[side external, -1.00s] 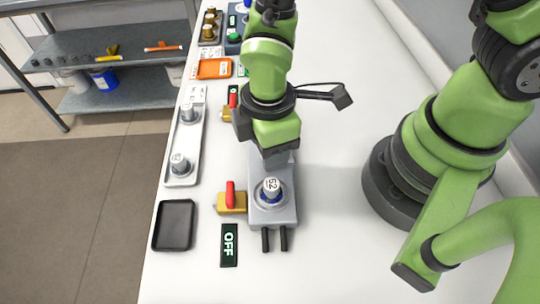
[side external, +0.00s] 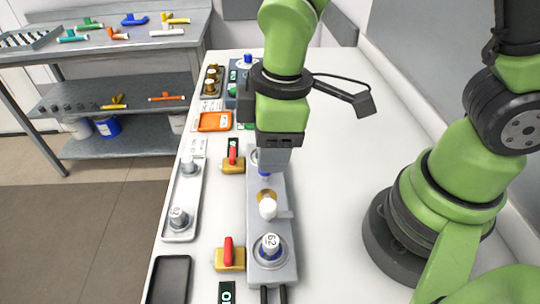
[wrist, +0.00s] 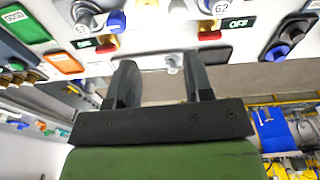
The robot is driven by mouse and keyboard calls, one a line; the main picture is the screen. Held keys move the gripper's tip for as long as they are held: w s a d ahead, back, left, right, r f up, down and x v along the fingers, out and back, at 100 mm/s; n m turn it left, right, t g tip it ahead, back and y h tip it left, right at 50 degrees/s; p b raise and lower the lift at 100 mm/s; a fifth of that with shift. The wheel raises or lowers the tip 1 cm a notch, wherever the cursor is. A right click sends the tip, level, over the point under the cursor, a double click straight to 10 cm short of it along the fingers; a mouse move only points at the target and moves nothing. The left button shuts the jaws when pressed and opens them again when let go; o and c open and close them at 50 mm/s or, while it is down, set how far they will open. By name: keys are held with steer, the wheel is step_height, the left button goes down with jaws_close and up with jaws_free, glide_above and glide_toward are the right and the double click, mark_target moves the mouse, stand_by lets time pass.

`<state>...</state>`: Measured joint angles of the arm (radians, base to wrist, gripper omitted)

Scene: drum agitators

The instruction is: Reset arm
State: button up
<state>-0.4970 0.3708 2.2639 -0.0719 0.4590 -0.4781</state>
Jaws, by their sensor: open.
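My gripper (side external: 278,152) points down above the grey agitator station (side external: 285,220) in the side external view. Its fingers are partly hidden there. In the wrist view my gripper (wrist: 160,75) has its two dark fingers wide apart, with nothing held between them. The station carries a blue-collared, white-topped agitator (side external: 270,246), which looks marked 62, at its near end. A white knob (side external: 267,208) stands by a gold disc in its middle. Another blue-collared part (side external: 264,175) shows farther back, just below my gripper. Red levers on yellow valves (side external: 229,255) (side external: 232,160) sit left of the station.
A pale tray (side external: 195,205) with two grey pegs lies along the table's left edge. A black tray (side external: 170,272) is nearer. An orange tray (side external: 214,122) and a brown rack (side external: 211,82) are farther back. The white table (side external: 335,180) is clear right of the station.

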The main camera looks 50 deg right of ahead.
steer(key=s+d+r+m+t, duration=0.3)
steer(key=s+d+r+m, duration=0.1)
steer(key=r, duration=0.4)
steer(key=s+d+r+m+t+y, duration=0.1)
steer(key=s+d+r+m+t, duration=0.2)
steer(key=r+m, duration=0.5)
steer(key=s+d+m, duration=0.1)
steer(key=d, duration=0.1)
steer(key=shift+d+m, duration=0.3)
steer(key=shift+d, duration=0.05)
